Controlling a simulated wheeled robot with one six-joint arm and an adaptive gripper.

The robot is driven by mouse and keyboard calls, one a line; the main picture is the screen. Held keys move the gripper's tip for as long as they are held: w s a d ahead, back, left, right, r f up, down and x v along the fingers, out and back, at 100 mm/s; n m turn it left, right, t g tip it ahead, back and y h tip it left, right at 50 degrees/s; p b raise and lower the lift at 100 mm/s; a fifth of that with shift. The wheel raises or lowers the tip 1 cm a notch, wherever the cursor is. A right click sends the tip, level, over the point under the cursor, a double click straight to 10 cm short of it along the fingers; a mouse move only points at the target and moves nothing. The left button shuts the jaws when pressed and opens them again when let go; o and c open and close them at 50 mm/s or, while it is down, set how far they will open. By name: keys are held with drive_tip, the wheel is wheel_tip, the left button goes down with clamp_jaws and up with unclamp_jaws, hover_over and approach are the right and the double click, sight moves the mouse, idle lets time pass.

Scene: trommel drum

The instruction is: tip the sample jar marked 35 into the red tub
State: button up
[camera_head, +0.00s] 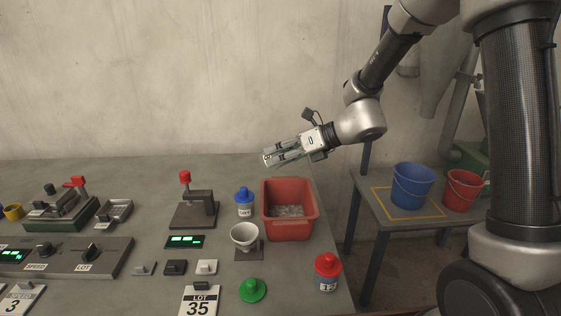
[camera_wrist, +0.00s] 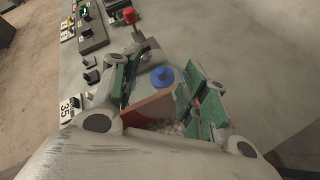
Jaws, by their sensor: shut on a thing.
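My gripper (camera_head: 284,153) is above the back of the red tub (camera_head: 290,230), pointing left and slightly down. It is shut on a small greyish jar, mostly hidden by the fingers; its number cannot be read. In the wrist view, the green-padded fingers (camera_wrist: 160,95) stand over the red tub (camera_wrist: 150,108). Pale grains (camera_head: 289,211) lie in the tub. A loose green lid (camera_head: 252,290) lies on the bench front. A card reading LOT 35 (camera_head: 198,303) stands left of it.
A blue-lidded jar (camera_head: 245,206) stands just left of the tub. A white bowl (camera_head: 243,233) sits in front of it. A red-lidded jar (camera_head: 327,272) stands near the right bench edge. Control boxes fill the left. Blue (camera_head: 412,187) and red (camera_head: 462,191) buckets stand on a side table.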

drive_tip(key=r+h, duration=0.2)
drive_tip(key=shift+s+a+r+g+h, duration=0.1)
drive_tip(key=shift+a+r+g+h, duration=0.2)
drive_tip(key=shift+g, duration=0.1)
drive_tip(key=shift+d+r+h, duration=0.1)
drive_tip(key=shift+r+h, duration=0.05)
drive_tip(key=shift+h, duration=0.15)
wheel_tip(320, 180, up, 3)
drive_tip(key=shift+f+g+h, duration=0.15)
drive_tip(key=shift+g+h, duration=0.25)
drive_tip(key=shift+h, duration=0.7)
drive_tip(key=shift+r+h, duration=0.95)
drive_tip(key=shift+h, duration=0.05)
wheel_tip(320, 180, up, 7)
drive_tip(key=g+h, duration=0.1)
drive_tip(key=h, duration=0.2)
drive_tip(key=shift+f+n, duration=0.15)
drive_tip(key=shift+n, duration=0.15)
drive_tip(key=shift+d, duration=0.15)
